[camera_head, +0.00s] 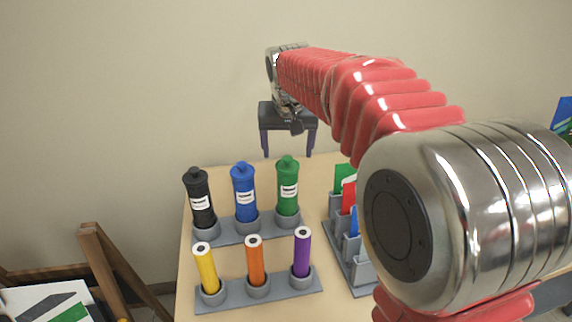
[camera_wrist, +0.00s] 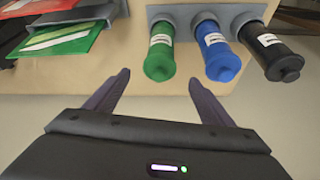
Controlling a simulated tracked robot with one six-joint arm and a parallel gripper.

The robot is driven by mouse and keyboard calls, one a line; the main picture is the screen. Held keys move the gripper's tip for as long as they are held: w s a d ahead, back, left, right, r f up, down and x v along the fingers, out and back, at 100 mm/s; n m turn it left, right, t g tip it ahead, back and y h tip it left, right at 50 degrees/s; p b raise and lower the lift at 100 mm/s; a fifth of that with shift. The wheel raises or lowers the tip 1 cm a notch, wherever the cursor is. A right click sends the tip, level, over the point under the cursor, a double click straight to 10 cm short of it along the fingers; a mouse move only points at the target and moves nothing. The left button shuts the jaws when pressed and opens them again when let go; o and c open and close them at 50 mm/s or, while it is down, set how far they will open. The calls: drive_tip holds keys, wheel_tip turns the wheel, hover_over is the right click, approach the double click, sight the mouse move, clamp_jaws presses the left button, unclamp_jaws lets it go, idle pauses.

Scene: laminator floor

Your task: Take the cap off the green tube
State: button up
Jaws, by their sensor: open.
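The green tube (camera_head: 288,190) stands upright with its cap (camera_head: 287,162) on, at the right end of the back holder row on the table. It has a white label. In the wrist view the green tube (camera_wrist: 160,52) is seen from its cap end, beyond and between my fingers. My gripper (camera_head: 289,140) is above and behind the tubes in the head view. In the wrist view my gripper (camera_wrist: 158,82) is open and empty, its two dark fingers apart, not touching the tube.
A blue tube (camera_head: 244,190) and a black tube (camera_head: 199,197) share the grey holder (camera_head: 227,238). Yellow (camera_head: 207,270), orange (camera_head: 256,262) and purple (camera_head: 302,252) tubes stand in a front holder. A grey rack (camera_head: 342,237) with coloured cards is to the right. A wooden frame (camera_head: 100,265) is at left.

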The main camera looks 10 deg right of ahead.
sight(288, 160)
drive_tip(key=x, duration=0.5)
drive_tip(key=shift+c, duration=0.2)
idle(0.3)
drive_tip(key=c, duration=1.1)
